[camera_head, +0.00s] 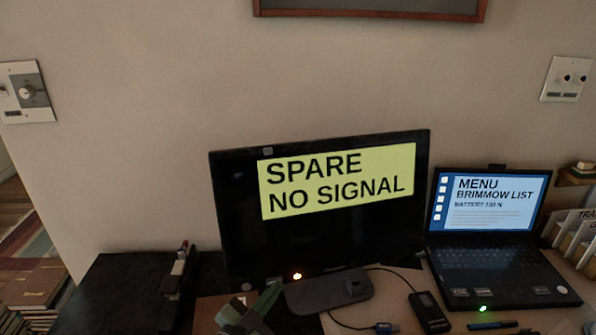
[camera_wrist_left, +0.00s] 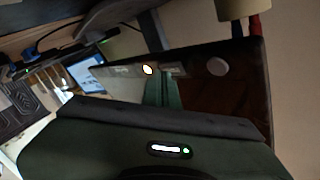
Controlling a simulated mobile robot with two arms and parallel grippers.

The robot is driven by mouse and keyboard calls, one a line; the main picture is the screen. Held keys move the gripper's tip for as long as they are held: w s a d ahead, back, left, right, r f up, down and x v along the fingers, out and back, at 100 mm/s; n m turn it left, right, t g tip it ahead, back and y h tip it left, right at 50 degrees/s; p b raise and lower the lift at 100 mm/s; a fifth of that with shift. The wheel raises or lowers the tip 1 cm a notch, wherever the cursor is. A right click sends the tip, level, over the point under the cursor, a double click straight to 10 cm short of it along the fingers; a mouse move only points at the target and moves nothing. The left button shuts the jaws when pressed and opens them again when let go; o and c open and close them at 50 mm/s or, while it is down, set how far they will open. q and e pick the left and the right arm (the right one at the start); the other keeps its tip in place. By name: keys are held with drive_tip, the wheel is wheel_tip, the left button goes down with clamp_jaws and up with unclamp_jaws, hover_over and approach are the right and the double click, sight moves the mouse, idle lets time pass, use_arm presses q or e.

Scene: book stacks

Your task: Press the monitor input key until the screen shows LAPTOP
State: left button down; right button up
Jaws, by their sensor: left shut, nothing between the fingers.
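The black monitor (camera_head: 330,235) stands upright on a grey foot. Its screen (camera_head: 335,180) shows a yellow-green panel reading "SPARE NO SIGNAL". A small light (camera_head: 297,276) glows at its lower edge; a glow (camera_wrist_left: 147,70) also shows on the monitor's edge in the left wrist view, with a pale round mark (camera_wrist_left: 217,66) beside it. I cannot tell which mark is the input key. My left gripper (camera_head: 264,306), dark green, is shut and empty, low in front of the monitor's lower left part. Whether it touches the monitor is unclear. My right gripper is not in view.
An open laptop (camera_head: 490,205) reading "MENU BRIMMOW LIST" stands right of the monitor. A black device (camera_head: 428,312) and cables lie in front. A dark holder (camera_head: 176,280) stands at the left. A wall dial (camera_head: 27,92) hangs further left.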

use_arm(q)
drive_tip(key=shift+w, duration=0.15)
idle(0.5)
drive_tip(key=shift+s+d+r+p, duration=0.1)
drive_tip(key=shift+s+r+p, duration=0.05)
drive_tip(key=shift+s+p, duration=0.4)
drive_tip(key=s+d+r+p, duration=0.1)
drive_tip(key=s+p, duration=0.1)
drive_tip(key=s, duration=0.4)
drive_tip(key=shift+r+p, duration=0.15)
drive_tip(key=shift+p, duration=0.25)
idle(0.5)
